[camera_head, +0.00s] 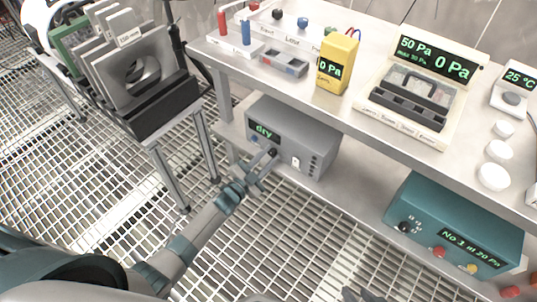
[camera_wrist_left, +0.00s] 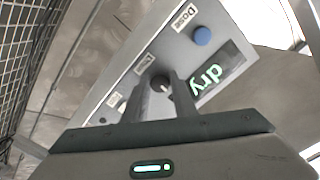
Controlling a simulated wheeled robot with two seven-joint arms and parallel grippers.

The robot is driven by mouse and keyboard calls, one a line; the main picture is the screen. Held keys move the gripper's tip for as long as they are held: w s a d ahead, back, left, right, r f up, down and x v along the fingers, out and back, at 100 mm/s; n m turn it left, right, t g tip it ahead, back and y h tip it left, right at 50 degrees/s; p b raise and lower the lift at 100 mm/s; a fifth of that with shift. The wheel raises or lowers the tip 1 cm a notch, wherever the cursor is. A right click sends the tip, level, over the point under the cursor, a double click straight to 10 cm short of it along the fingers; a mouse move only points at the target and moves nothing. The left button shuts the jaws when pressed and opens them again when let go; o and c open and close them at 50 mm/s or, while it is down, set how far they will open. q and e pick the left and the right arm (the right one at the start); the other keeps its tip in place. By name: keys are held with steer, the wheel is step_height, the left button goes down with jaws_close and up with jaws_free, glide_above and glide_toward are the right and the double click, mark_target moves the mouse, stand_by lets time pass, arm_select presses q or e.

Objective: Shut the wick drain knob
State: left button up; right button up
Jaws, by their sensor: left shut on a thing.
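A grey box (camera_head: 300,135) with a green "dry" display (camera_head: 264,130) sits on the lower shelf; the display also shows in the left wrist view (camera_wrist_left: 208,78). A dark round knob (camera_wrist_left: 160,83) with a pale mark is on its front panel, below a small label I cannot read clearly. My left gripper (camera_head: 268,156) reaches the box front, its two fingers (camera_wrist_left: 157,90) shut on this knob from both sides. The fingers partly hide the knob. A dark part of my right gripper (camera_head: 362,295) shows at the bottom edge of the head view; its fingers are unclear.
A blue knob (camera_wrist_left: 202,36) labelled "Dose" is on the same panel. A teal box (camera_head: 455,225) stands further right on the lower shelf. The bench top (camera_head: 385,60) above holds a yellow meter (camera_head: 337,62) and a pressure display (camera_head: 437,57). A plate rack (camera_head: 135,65) stands left.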

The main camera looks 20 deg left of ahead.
arm_select(q)
steer(key=shift+n, duration=0.5)
arm_select(e)
steer(key=shift+s+d, duration=0.15)
steer(key=shift+d, duration=0.1)
arm_select(q)
steer(key=o, duration=1)
steer(key=shift+f, duration=0.1)
steer(key=shift+o, duration=0.2)
steer(key=shift+v, duration=0.85)
steer(key=p+v, duration=0.1)
steer(key=v, duration=1.4)
steer(key=shift+s, duration=0.35)
arm_select(e)
steer(key=shift+s+d+f+g+h, duration=0.1)
steer(key=shift+s+d+g+h, duration=0.2)
steer(key=shift+d, duration=0.15)
steer(key=shift+s+d+f+g+h, duration=0.1)
steer(key=shift+s+d+g+h, duration=0.15)
steer(key=shift+d, duration=0.2)
